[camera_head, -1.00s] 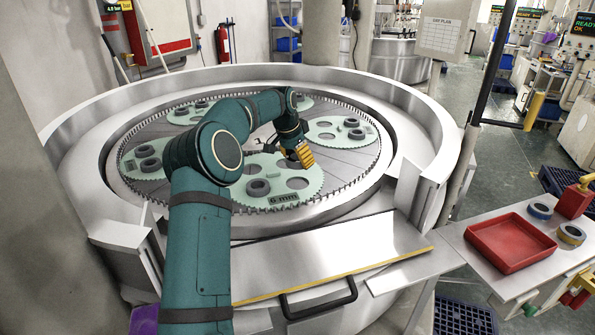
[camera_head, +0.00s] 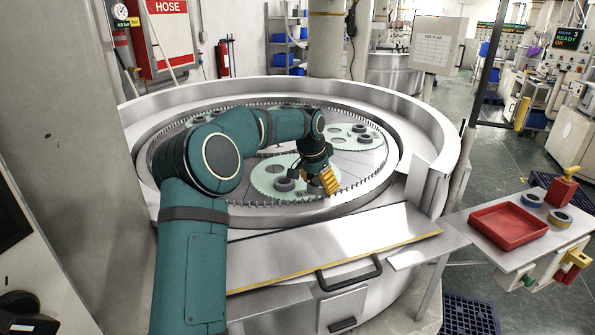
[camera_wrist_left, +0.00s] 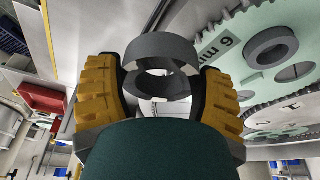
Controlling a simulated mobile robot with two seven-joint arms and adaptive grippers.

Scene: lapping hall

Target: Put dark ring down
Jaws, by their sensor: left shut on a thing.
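My left gripper (camera_head: 328,181) has yellow fingers and hangs over the right edge of the nearest pale green toothed plate (camera_head: 268,186). In the left wrist view, its two fingers are shut on a dark ring (camera_wrist_left: 160,50). The held ring is hidden or too small to make out in the head view. Another dark ring (camera_head: 284,184) lies on the same plate, left of the gripper. That ring also shows in the left wrist view (camera_wrist_left: 270,47), apart from the held one, near the "6 mm" marking. My right gripper is not in view.
More green plates with dark rings lie farther back in the round machine (camera_head: 420,130), which has a raised metal rim.

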